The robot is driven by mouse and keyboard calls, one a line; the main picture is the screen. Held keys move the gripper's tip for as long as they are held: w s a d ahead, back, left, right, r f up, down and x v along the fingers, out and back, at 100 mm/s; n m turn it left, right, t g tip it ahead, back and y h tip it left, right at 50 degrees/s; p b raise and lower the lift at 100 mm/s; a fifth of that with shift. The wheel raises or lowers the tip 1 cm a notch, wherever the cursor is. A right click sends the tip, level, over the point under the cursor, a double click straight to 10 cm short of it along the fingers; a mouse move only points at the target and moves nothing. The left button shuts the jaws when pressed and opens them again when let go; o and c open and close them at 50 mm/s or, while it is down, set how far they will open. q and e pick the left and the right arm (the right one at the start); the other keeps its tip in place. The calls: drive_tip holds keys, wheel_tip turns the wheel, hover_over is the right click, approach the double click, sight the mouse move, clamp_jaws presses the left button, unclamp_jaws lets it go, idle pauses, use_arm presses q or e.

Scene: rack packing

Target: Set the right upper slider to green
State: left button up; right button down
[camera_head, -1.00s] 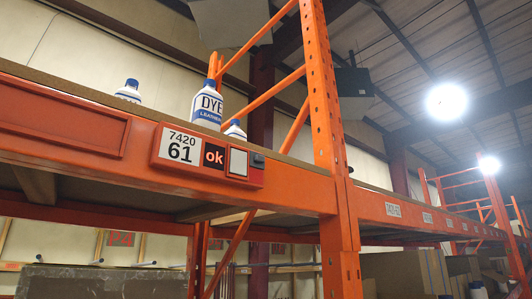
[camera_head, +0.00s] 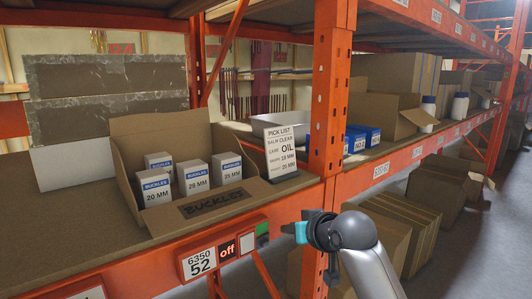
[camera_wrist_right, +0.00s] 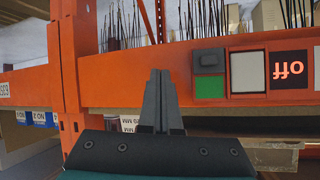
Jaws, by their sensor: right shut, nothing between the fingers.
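A slider panel (camera_head: 225,252) marked "6350 52" and "off" is on the orange beam of the shelf in the head view. At its right end are a white square (camera_head: 247,243) and a slider with a green patch. My left gripper is not in view.
An open carton (camera_head: 120,150) with several small boxes stands on the shelf above the panel. A pick list card (camera_head: 281,148) stands beside it. An orange upright (camera_head: 330,90) rises close to my right gripper. Cartons (camera_head: 390,235) stand below the right shelf.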

wheel_tip(320, 180, up, 39)
drive_tip(key=s+a+n+t+y, duration=0.1)
drive_tip(key=a+n+t+y, duration=0.15)
drive_tip(key=t+y, duration=0.2)
drive_tip(key=s+r+y, duration=0.1)
drive_tip(key=s+r, duration=0.3)
drive_tip(key=r, duration=0.4)
drive_tip(key=s+r+n+t+y, duration=0.1)
drive_tip(key=s+r, duration=0.3)
drive_tip(key=r, duration=0.4)
drive_tip(key=s+r+n+t+y, duration=0.1)
drive_tip(key=s+r, duration=0.4)
drive_tip(key=r, duration=0.2)
drive_tip(key=shift+a+r+y, duration=0.15)
drive_tip(key=shift+r+y, duration=0.2)
drive_tip(key=shift+r, duration=0.05)
drive_tip(key=shift+w, duration=0.1)
drive_tip(key=p+x, duration=0.6)
drive_tip(key=x, duration=0.4)
drive_tip(key=shift+f+b, duration=0.85)
drive_tip(key=shift+f, duration=1.15)
